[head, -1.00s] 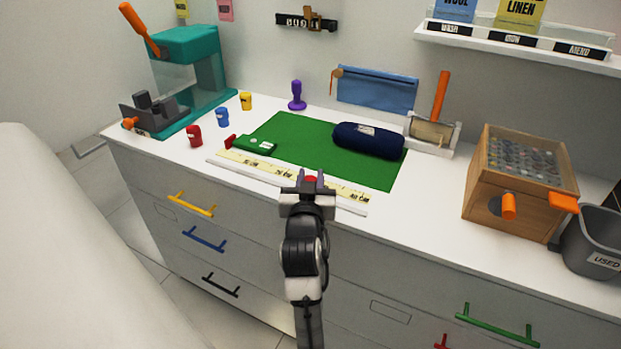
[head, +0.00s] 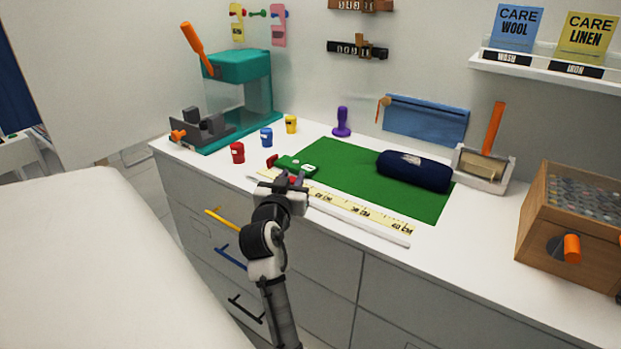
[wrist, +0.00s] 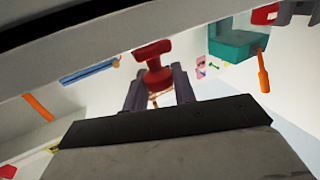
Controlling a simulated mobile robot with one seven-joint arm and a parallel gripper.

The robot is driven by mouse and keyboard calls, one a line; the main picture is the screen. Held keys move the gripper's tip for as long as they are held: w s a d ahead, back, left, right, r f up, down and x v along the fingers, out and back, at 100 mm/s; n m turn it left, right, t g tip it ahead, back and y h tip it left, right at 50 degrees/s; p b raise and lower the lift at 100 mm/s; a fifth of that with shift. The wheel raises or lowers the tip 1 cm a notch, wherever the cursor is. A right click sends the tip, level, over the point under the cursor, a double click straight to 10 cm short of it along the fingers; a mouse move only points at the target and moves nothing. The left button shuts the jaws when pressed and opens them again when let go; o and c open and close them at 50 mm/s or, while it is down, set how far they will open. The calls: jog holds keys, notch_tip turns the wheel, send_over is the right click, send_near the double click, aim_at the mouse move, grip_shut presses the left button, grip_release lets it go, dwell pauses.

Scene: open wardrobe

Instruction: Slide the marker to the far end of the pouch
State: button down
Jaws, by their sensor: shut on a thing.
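My gripper (head: 289,180) is shut on a red knob, which I take to be the marker, at the yellow ruler strip (head: 345,206) along the counter's front edge. The red marker (wrist: 153,64) shows between both fingers in the wrist view. It is near the strip's left part, in front of a green block with a red end (head: 296,166). A navy padded pouch (head: 432,178) with a pale label lies on the green mat (head: 345,163), to the right and behind. The marker's base is hidden by my gripper.
A flat blue pouch (head: 425,118) is against the wall. Red (head: 237,153), blue (head: 266,137) and yellow (head: 291,124) cups and a teal machine (head: 236,98) stand left. A wooden box (head: 570,220) stands right. The mat's middle is clear.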

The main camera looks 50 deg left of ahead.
jog(key=shift+s+a, duration=0.15)
jog(key=shift+a, duration=0.45)
jog(key=c, duration=1.2)
grip_release()
jog(key=b+v, duration=0.2)
jog(key=v, duration=1.2)
